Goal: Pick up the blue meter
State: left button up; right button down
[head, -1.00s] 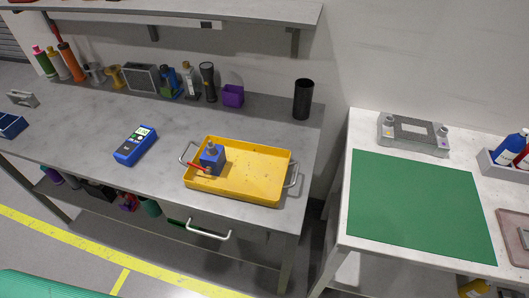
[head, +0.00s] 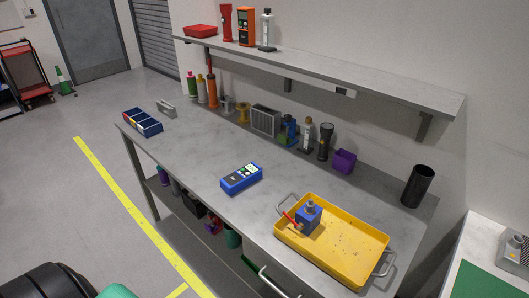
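The blue meter (head: 242,179) lies flat on the grey workbench (head: 205,150), near its front edge and left of the yellow tray (head: 350,262). It has a pale face with a small screen and buttons turned up. Nothing touches it. Neither of my grippers shows in the head view.
The yellow tray holds a blue block-shaped part (head: 308,220) with a red lever. A blue divided bin (head: 143,122) sits at the bench's left end. Bottles, a grey vented box (head: 265,120) and a purple cup (head: 344,161) line the back. A shelf (head: 330,72) overhangs. Bench around the meter is clear.

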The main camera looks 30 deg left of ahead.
aim_at(234, 182)
jog(key=u, duration=1.15)
